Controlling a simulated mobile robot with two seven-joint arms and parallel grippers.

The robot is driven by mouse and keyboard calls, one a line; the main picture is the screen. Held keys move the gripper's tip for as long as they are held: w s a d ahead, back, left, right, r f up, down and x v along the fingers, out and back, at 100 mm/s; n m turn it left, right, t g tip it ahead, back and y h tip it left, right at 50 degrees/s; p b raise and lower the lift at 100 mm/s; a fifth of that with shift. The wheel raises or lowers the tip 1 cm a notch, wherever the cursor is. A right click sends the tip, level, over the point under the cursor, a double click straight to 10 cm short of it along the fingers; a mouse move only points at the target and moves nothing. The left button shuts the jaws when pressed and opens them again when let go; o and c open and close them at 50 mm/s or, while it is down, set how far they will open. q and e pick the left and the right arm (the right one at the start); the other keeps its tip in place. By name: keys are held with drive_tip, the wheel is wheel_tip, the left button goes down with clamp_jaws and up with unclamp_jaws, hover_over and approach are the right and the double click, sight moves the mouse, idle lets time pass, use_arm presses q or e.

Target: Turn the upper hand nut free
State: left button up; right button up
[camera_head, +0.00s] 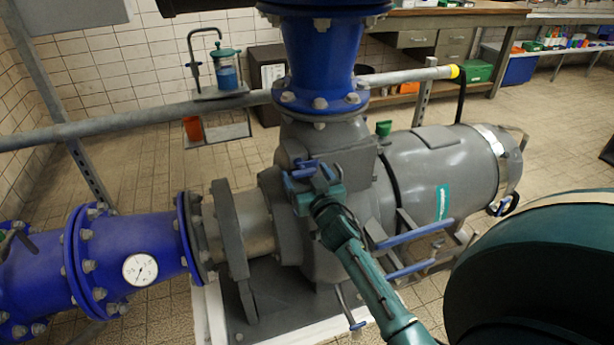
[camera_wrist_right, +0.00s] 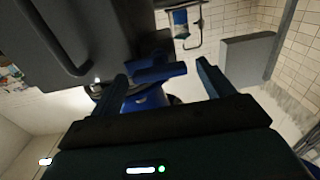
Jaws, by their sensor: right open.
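The upper hand nut, a blue winged piece (camera_head: 299,173), sits on the grey pump housing (camera_head: 335,145) just below the blue vertical pipe. In the right wrist view the blue nut (camera_wrist_right: 158,73) shows between the fingertips, with more blue behind and below it. My right gripper (camera_head: 320,190) is at the nut in the head view, partly covering it. It also shows in the wrist view (camera_wrist_right: 163,78), open, with one finger on each side of the nut. I cannot tell whether a finger touches it. My left gripper is not in view.
A grey handrail (camera_head: 150,118) crosses behind the pump. A grey motor (camera_head: 450,165) stands to the right, with blue bars (camera_head: 416,233) below it. A blue pipe with a gauge (camera_head: 140,269) is at left. A small shelf (camera_head: 218,92) holds a blue-filled jar.

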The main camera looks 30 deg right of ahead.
drive_tip(key=c, duration=1)
